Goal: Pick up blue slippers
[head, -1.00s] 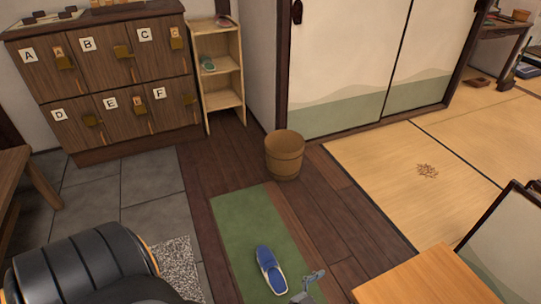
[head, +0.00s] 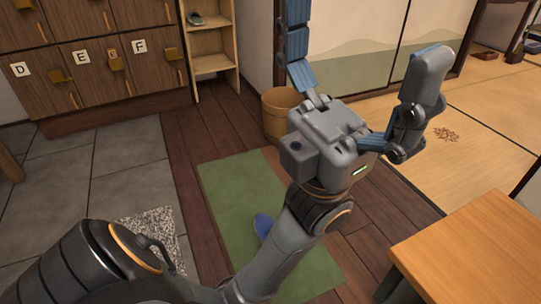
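One blue slipper (head: 262,224) lies on the green mat (head: 225,190). My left forearm covers most of it, so only its rounded end shows. No second blue slipper is visible in the head view. My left gripper (head: 362,45) is raised above the floor, with its two fingers spread wide and nothing between them. It is above and to the right of the slipper in the picture, apart from it. My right gripper is not in view.
A wooden bucket (head: 277,115) stands behind the mat, partly hidden by my gripper. Lettered lockers (head: 90,75) and a small shelf (head: 212,64) stand at the back left. A wooden table (head: 480,250) is at the lower right. Grey tiles lie left.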

